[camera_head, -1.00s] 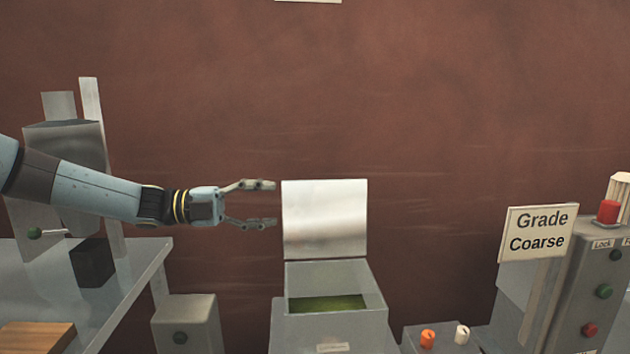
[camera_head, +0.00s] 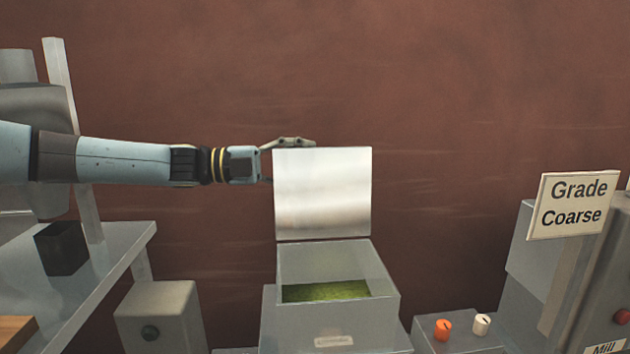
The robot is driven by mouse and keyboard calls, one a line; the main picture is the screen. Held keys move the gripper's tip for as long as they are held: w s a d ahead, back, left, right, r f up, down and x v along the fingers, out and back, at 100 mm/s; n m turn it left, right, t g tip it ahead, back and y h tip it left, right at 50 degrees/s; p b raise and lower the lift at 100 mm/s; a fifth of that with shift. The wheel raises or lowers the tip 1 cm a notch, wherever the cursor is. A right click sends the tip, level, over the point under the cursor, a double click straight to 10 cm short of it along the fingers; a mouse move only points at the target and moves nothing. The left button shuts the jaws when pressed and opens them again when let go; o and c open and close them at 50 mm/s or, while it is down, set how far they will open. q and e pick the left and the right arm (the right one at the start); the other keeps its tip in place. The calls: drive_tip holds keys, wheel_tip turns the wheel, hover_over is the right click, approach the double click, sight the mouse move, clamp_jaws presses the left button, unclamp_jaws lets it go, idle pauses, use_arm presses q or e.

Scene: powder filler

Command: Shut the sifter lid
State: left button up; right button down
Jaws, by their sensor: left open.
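The sifter (camera_head: 338,312) is a grey open box with green powder (camera_head: 325,291) inside. Its lid (camera_head: 323,193) is a pale metal panel standing upright at the box's back edge. My left gripper (camera_head: 294,143) is at the lid's upper left corner, with its upper finger showing above the top edge. The lower finger is mostly hidden behind the lid, so the gripper reaches behind the panel. It is open and holds nothing that I can see. I cannot tell whether it touches the lid. My right gripper is not in view.
A metal table (camera_head: 108,262) with a black block (camera_head: 61,248) is at the left. A grey box with a dark knob (camera_head: 158,312) stands left of the sifter. Orange (camera_head: 443,329) and white knobs and a "Grade Coarse" sign (camera_head: 573,205) are at the right. Space above the sifter is clear.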

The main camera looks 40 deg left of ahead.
use_arm(q)
drive_tip(key=shift+b+x, duration=0.5)
drive_tip(key=shift+x, duration=0.75)
drive_tip(key=shift+r, duration=0.1)
drive_tip(key=shift+c, duration=0.4)
clamp_jaws()
